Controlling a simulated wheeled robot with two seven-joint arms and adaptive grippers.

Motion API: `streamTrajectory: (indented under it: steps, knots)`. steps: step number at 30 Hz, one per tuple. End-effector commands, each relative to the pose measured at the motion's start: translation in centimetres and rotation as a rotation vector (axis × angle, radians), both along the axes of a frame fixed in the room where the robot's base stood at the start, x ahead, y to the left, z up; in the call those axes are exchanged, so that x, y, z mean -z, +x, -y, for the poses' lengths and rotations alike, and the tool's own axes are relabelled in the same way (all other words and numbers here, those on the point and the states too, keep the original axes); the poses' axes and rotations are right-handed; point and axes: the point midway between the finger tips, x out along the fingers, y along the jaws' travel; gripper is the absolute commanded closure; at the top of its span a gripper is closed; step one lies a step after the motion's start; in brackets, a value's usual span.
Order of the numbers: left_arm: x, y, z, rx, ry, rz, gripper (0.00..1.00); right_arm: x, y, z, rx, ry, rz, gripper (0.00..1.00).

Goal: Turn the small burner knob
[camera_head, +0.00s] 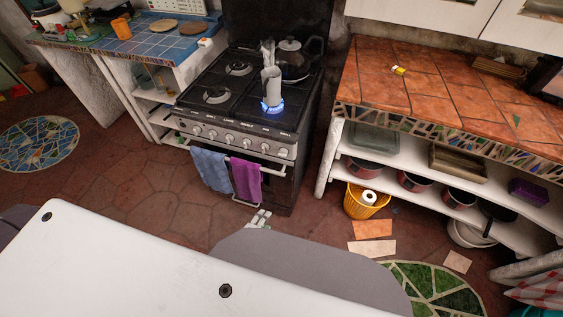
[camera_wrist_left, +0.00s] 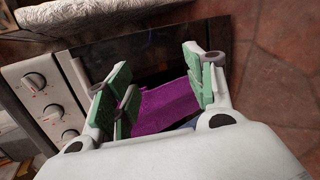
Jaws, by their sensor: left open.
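The black stove (camera_head: 228,104) has a row of several silver knobs (camera_head: 230,140) along its front panel. Which one is for the small burner I cannot tell. In the left wrist view, three knobs (camera_wrist_left: 52,112) show on the metal panel to the left of the jaws. My left gripper (camera_head: 259,218) is mostly hidden behind my arm in the head view, with only its tips showing low in front of the stove. In the left wrist view, my left gripper (camera_wrist_left: 157,62) is open, with a purple towel (camera_wrist_left: 168,101) seen between its fingers. No knob is between them. My right gripper is not in view.
Blue (camera_head: 210,168) and purple towels hang from the oven handle below the knobs. A blue flame (camera_head: 271,107) burns under a metal pot (camera_head: 271,86). A tiled counter (camera_head: 440,95) stands at right, with a yellow basket (camera_head: 366,205) below.

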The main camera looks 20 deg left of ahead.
Motion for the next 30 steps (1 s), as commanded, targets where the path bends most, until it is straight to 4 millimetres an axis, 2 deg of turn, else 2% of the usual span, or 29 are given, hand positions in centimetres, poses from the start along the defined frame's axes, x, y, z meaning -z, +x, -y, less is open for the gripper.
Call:
streamTrajectory:
  steps: [1,6,15,24,30]
  knots:
    - [-0.5,0.9,0.2,-0.037,-0.063,0.026,0.46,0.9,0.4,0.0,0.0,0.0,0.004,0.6]
    - [-3.7,3.3,0.7,-0.161,-0.298,0.096,0.46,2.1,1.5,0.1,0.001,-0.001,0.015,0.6]
    - [-9.7,6.3,1.3,-0.336,-0.742,0.203,0.46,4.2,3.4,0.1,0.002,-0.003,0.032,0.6]
    - [-15.6,7.8,1.3,-0.457,-1.199,0.274,0.46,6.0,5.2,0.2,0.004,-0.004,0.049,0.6]
    - [-17.8,8.0,1.2,-0.493,-1.382,0.288,0.46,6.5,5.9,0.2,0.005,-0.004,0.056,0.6]
